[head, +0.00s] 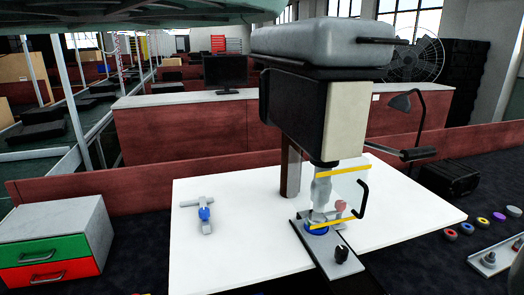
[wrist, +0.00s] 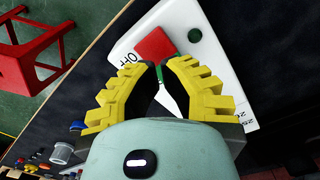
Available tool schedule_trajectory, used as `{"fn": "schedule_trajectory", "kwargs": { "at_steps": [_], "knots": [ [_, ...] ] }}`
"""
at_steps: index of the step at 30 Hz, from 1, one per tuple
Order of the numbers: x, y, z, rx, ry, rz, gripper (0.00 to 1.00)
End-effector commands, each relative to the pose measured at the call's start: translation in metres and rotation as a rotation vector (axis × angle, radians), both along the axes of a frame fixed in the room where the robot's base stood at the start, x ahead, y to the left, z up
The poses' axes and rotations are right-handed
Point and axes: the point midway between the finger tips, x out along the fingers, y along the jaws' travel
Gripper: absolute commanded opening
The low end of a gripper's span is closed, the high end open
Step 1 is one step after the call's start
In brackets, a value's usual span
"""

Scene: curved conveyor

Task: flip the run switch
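In the wrist view a white panel (wrist: 196,29) lies ahead of my gripper on a dark surface. It carries a red square switch part (wrist: 155,44) with a thin green strip beside it, the word OFF to its left, and numbers at its lower right edge. I take this red part to be the run switch. My gripper (wrist: 159,66) has yellow ribbed fingers with tips close together just below the red part. A narrow gap shows between the tips; touch with the switch cannot be told. I cannot make out the switch or my gripper in the head view.
A red stool (wrist: 28,55) stands beyond the dark surface's edge. In the head view, a grey cabinet with green and red drawers (head: 55,246) is at left. A white board (head: 240,240) bears a blue-and-grey fitting (head: 205,214). A bulky machine (head: 318,100) rises at centre.

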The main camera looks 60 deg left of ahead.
Motion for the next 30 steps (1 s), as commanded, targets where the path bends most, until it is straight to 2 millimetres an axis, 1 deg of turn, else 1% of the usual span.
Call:
{"fn": "schedule_trajectory", "kwargs": {
  "at_steps": [1, 15, 26, 29, 30],
  "knots": [
    [0.0, 0.001, 0.008, -0.001, 0.001, 0.004, 0.0],
    [-0.001, 0.001, 0.042, -0.001, 0.002, 0.004, 0.0],
    [0.0, 0.002, 0.042, 0.002, -0.002, 0.001, 0.0],
    [0.012, 0.013, 0.04, 0.034, -0.051, -0.019, 0.0],
    [0.022, 0.021, 0.038, 0.058, -0.093, -0.036, 0.0]
  ]
}}
